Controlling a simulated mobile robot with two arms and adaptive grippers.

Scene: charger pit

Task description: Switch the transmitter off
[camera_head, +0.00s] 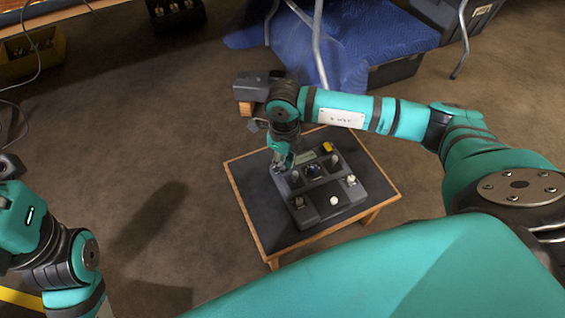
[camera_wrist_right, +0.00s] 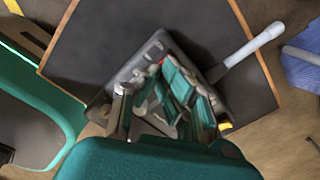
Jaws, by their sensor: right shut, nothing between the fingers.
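The transmitter (camera_head: 345,188) is a dark grey box on a small dark-topped table with a wooden rim (camera_head: 233,190). It has metal sticks, a white round knob (camera_head: 334,200), a pale display strip and a yellow piece (camera_head: 328,147) on top. In the right wrist view the transmitter's dark casing (camera_wrist_right: 160,45) shows behind the fingers, with a light grey rod (camera_wrist_right: 255,45) beside it. My right gripper (camera_head: 284,166) is shut and empty, pointing down at the transmitter's far left corner. Contact cannot be told, and the switch is not clear. My left gripper's fingers are out of view.
A blue cloth (camera_head: 375,40) hangs over dark bins at the back, near metal legs (camera_head: 319,45). A yellow-and-black container (camera_head: 30,55) stands at the far left with a cable nearby. Brown floor left of the small table is clear.

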